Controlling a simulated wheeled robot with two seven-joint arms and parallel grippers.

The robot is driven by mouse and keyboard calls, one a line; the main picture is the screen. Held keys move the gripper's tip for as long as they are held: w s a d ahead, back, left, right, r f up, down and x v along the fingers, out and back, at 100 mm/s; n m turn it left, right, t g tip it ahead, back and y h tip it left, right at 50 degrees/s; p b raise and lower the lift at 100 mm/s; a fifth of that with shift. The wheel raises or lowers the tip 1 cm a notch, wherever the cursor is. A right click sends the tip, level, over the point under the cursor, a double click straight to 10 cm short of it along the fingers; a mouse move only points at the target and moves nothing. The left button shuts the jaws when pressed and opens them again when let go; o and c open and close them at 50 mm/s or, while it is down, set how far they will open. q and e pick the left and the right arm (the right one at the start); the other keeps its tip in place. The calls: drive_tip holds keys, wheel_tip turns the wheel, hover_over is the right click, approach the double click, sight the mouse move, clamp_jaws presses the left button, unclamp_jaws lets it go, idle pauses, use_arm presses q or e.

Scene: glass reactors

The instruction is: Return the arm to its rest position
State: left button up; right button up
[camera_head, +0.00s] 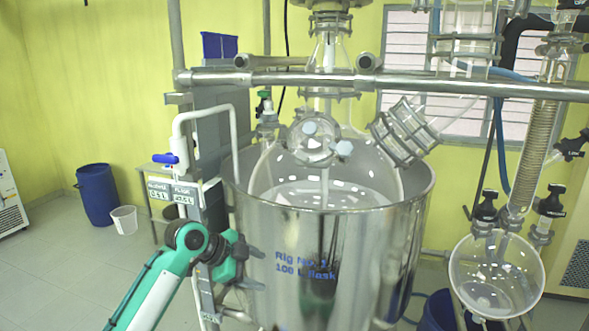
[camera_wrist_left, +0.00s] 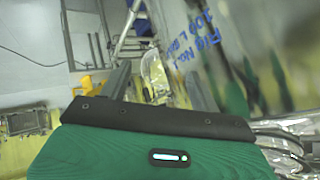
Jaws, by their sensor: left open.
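My left arm (camera_head: 160,285), white and green, comes in from the lower left in the head view. Its left gripper (camera_head: 258,268) is beside the lower left wall of the steel vessel (camera_head: 375,265) marked "Rig No. 1, 100 L flask". The gripper is open and I see nothing in it. In the left wrist view the two grey fingers of the gripper (camera_wrist_left: 160,82) stand apart, with the vessel's lettered wall (camera_wrist_left: 205,45) close on the right. I cannot tell whether a finger touches the vessel. My right gripper is not in view.
A white pipe with a blue-handled valve (camera_head: 166,159) and labelled plates (camera_head: 172,192) stand just behind my left arm. A steel bar (camera_head: 480,87) crosses above the vessel. A round glass flask (camera_head: 495,270) hangs at right.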

use_arm(q)
drive_tip(key=s+a+f+n+y, duration=0.35)
drive_tip(key=s+f+n, duration=0.45)
drive_tip(key=s+f, duration=1.15)
drive_tip(key=s+a+f+n+y, duration=0.2)
drive_tip(key=s+a+n, duration=0.3)
drive_tip(key=s, duration=0.6)
drive_tip(key=s+a+f+n+y, duration=0.35)
drive_tip(key=s+a, duration=0.25)
drive_tip(key=s, duration=0.5)
wheel_tip(320, 180, down, 29)
drive_tip(key=g+h, duration=0.1)
drive_tip(key=g, duration=0.1)
drive_tip(key=s+a+f+g, duration=0.1)
drive_tip(key=s+a+f, duration=0.1)
drive_tip(key=s+f, duration=1.7)
wheel_tip(320, 180, down, 2)
drive_tip(key=shift+s+a+f, duration=0.1)
drive_tip(key=shift+s+a, duration=0.1)
drive_tip(key=shift+a, duration=0.15)
